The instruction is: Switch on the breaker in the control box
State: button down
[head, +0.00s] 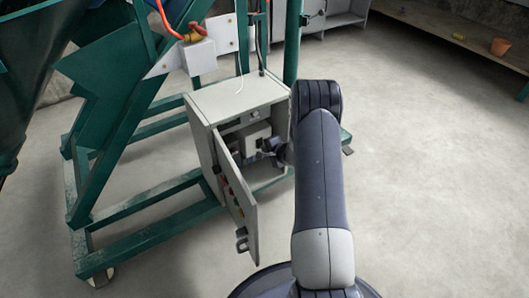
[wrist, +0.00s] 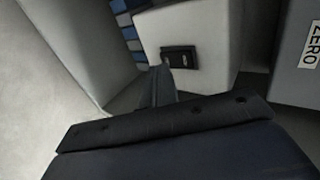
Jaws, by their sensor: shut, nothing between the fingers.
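The grey control box (head: 202,102) stands on the green frame in the head view, with its door (head: 240,205) swung open toward me. Inside it is a pale block (head: 257,131), partly hidden by my arm. In the wrist view a small black switch (wrist: 180,57), which looks like the breaker, sits on the face of a pale housing (wrist: 212,30). My gripper (wrist: 162,70) is shut and empty, its tip just left of and below the black switch. I cannot tell if it touches. In the head view my gripper (head: 267,146) reaches into the box opening.
Box walls are close around my gripper. A grey panel (wrist: 296,60) with a "ZERO" label is at the right in the wrist view. Green frame beams (head: 150,232) run left of the box. The concrete floor (head: 430,180) to the right is clear.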

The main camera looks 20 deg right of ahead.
jog(key=shift+w+a, duration=0.1)
jog(key=shift+w, duration=0.55)
jog(key=shift+w+p, duration=0.1)
jog(key=shift+p, duration=0.25)
jog(key=shift+f, duration=0.1)
jog(key=shift+r+p, duration=0.85)
jog(key=shift+p, duration=0.3)
